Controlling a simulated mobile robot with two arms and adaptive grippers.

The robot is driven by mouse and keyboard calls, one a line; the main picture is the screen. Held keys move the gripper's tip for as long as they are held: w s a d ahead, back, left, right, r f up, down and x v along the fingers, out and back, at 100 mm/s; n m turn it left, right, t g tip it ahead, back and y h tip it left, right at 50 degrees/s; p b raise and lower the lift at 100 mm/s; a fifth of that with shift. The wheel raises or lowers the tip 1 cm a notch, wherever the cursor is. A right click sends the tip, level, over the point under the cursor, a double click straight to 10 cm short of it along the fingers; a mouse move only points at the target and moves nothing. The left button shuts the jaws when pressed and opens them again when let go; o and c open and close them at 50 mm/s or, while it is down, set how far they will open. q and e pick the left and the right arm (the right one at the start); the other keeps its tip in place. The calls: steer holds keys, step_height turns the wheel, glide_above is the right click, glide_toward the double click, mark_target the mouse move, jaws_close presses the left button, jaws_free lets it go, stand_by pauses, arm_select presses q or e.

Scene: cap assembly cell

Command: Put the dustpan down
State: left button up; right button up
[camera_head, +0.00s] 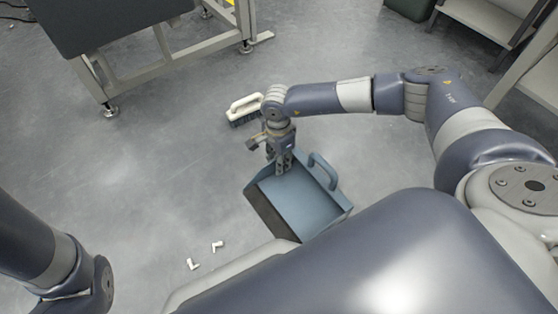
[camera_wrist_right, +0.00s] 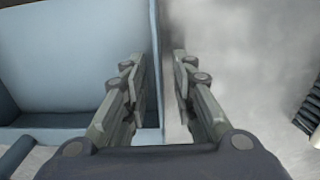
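The blue dustpan (camera_head: 305,205) sits flat at floor level in front of my base, its handle at its upper right. My right gripper (camera_head: 283,165) points down at the dustpan's far wall. In the right wrist view, its fingers (camera_wrist_right: 160,85) stand apart on either side of the dustpan's thin wall (camera_wrist_right: 153,60), one inside the pan and one outside. A gap shows between the outer finger and the wall. Whether the dustpan's underside fully touches the floor is hidden. My left arm shows at the lower left, but its gripper is out of view.
A brush with a white handle (camera_head: 245,106) lies on the floor just beyond the dustpan. Two small white elbow pieces (camera_head: 193,264) (camera_head: 217,246) lie left of it. A metal-framed table (camera_head: 150,75) stands at the upper left and shelving (camera_head: 485,20) at the upper right.

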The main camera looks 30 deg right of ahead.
step_height(320, 180, up, 11)
steer(key=p, duration=0.6)
steer(key=shift+w, duration=0.15)
